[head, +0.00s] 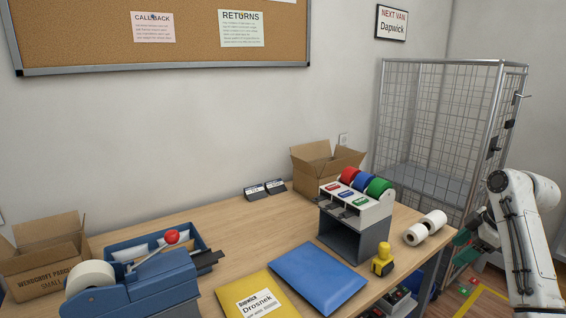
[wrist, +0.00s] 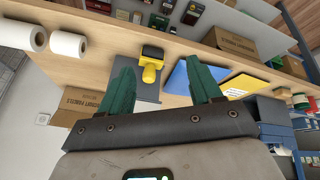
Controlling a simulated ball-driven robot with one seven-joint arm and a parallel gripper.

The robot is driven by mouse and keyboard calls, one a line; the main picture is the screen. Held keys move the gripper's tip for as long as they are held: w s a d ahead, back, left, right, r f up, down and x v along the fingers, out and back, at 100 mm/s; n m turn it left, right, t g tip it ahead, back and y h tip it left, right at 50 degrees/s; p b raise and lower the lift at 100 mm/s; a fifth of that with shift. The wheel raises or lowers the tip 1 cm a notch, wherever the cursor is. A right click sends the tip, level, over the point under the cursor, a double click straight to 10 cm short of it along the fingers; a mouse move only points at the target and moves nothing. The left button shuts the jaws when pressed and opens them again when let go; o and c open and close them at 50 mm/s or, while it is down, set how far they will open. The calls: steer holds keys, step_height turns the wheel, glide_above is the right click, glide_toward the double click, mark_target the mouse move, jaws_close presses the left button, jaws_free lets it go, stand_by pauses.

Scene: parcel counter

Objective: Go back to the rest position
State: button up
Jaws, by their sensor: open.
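My white arm comes in at the right edge of the head view, beyond the right end of the counter. My gripper (head: 462,246) hangs low there, beside the wire cage, and my arm partly hides it. In the wrist view my gripper (wrist: 162,84) shows two green fingers spread well apart with nothing held between them. The yellow stamp (wrist: 150,68) shows in the gap between the fingers but stands apart from them on the counter. It also shows in the head view (head: 381,262), near the counter's right end.
The wooden counter (head: 240,240) holds a blue mailer (head: 318,276), a yellow mailer (head: 262,300), a label dispenser (head: 352,212), white rolls (head: 416,234), a tape dispenser (head: 130,290) and open cardboard boxes (head: 325,160). A wire cage (head: 430,125) stands behind my arm.

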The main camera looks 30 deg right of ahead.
steer(key=w+a+f+m, duration=0.1)
steer(key=a+f, duration=0.5)
steer(key=a, duration=0.3)
steer(key=a+f+m+g+y, duration=0.1)
steer(key=a+f, duration=0.6)
steer(key=a, duration=0.3)
steer(key=w+a+f+m, duration=0.1)
steer(key=a+f, duration=0.5)
steer(key=a, duration=0.3)
steer(key=s+a+f+m+g+h, duration=0.1)
steer(key=s+a+f+m, duration=0.1)
steer(key=s+a, duration=0.4)
steer(key=s+a+f+m+g+h, duration=0.1)
steer(key=s+a, duration=0.5)
steer(key=s, duration=0.8)
step_height(320, 180, down, 2)
steer(key=shift+s+a+f+m+g, duration=0.15)
steer(key=shift+s+a+m+g, duration=0.1)
steer(key=shift+s+m+g, duration=0.2)
